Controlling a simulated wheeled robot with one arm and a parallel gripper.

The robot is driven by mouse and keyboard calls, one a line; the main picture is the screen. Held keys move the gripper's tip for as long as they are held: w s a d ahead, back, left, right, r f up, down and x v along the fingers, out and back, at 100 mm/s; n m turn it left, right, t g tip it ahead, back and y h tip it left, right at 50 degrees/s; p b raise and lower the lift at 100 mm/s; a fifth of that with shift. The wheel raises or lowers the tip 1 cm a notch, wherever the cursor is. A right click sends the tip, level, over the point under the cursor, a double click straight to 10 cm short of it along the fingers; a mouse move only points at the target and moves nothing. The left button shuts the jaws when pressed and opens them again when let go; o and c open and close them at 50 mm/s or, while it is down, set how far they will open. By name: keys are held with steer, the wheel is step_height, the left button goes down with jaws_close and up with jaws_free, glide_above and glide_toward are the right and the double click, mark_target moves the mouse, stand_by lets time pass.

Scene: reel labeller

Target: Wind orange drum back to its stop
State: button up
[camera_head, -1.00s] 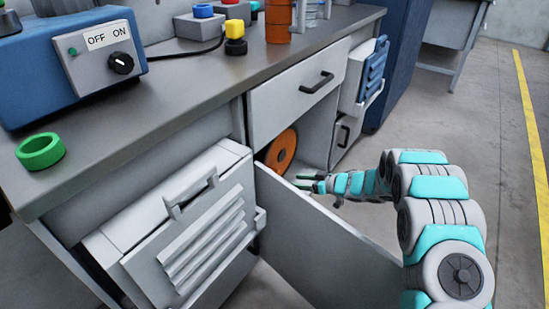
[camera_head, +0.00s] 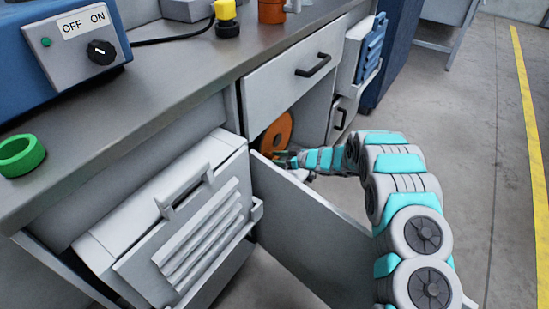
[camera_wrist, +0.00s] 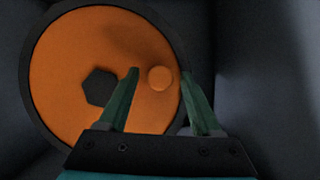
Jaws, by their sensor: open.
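The orange drum (camera_wrist: 70,60) has a dark rim, a dark hexagonal hole at its centre and a small round orange knob (camera_wrist: 159,78) right of the hole. In the head view the drum (camera_head: 277,132) stands upright inside the open cabinet below the drawer, partly hidden by the cabinet door. My gripper (camera_wrist: 160,75) is open in front of the drum, its two green fingers on either side of the knob in the picture. I cannot tell whether they touch it. In the head view my gripper (camera_head: 283,158) is at the cabinet opening, close to the drum.
The open grey cabinet door (camera_head: 310,235) stands out beside my arm. A drawer with a black handle (camera_head: 313,65) is above the opening. A grey louvred bin (camera_head: 190,230) is left. The bench carries a blue switch box (camera_head: 85,45) and a green ring (camera_head: 21,155). Floor to the right is clear.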

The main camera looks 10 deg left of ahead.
jaws_close()
stand_by(0.5)
stand_by(0.9)
